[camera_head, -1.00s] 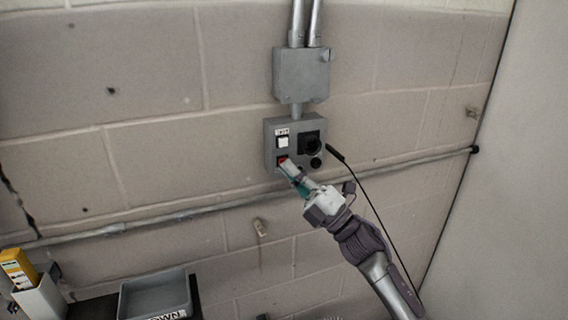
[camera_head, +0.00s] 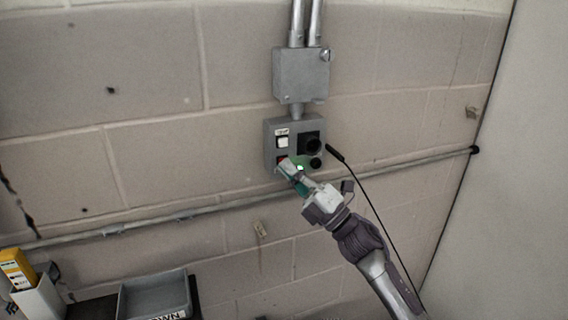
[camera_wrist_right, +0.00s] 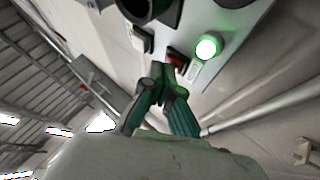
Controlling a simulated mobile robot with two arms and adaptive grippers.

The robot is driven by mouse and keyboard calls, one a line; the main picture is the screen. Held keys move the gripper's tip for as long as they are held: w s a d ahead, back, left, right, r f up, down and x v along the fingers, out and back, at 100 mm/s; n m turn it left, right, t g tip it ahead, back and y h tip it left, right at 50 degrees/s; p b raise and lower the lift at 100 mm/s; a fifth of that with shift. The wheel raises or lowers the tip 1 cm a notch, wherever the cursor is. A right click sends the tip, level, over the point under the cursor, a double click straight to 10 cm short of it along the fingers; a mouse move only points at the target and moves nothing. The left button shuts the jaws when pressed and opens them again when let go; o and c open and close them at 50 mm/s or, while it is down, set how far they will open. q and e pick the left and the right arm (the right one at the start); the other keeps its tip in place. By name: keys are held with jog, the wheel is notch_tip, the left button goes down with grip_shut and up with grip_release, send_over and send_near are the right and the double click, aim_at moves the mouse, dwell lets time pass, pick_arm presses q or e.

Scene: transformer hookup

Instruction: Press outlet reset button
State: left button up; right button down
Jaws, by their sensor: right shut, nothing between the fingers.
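The grey outlet box (camera_head: 270,145) is mounted on the block wall. It carries a labelled white switch (camera_head: 282,142), a round black socket (camera_head: 311,144), a small black round part (camera_head: 316,163) and a red button (camera_head: 282,160), mostly covered by my fingertips. My right gripper (camera_head: 287,168) is shut and empty, its tips at the red button. In the right wrist view the closed tips (camera_wrist_right: 163,72) are close to the red button (camera_wrist_right: 176,59); I cannot tell whether they touch. A green lamp (camera_wrist_right: 207,47) glows beside it. The left gripper is out of view.
A grey junction box (camera_head: 300,75) with conduits sits above the outlet box. A horizontal pipe (camera_head: 200,211) runs along the wall below. A black cable (camera_head: 365,190) hangs at the right. A grey bin (camera_head: 155,295) and yellow item (camera_head: 17,268) are lower left.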

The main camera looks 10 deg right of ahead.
jog(key=shift+s, duration=0.15)
jog(key=shift+s+d, duration=0.15)
jog(key=shift+s, duration=0.5)
jog(key=shift+p, duration=0.3)
jog(key=shift+s+d+p, duration=0.25)
jog(key=shift+s+p, duration=0.1)
jog(key=shift+s, duration=0.9)
jog(key=shift+s+d+p, duration=0.25)
jog(key=shift+s+p, duration=0.05)
jog(key=shift+s, duration=0.9)
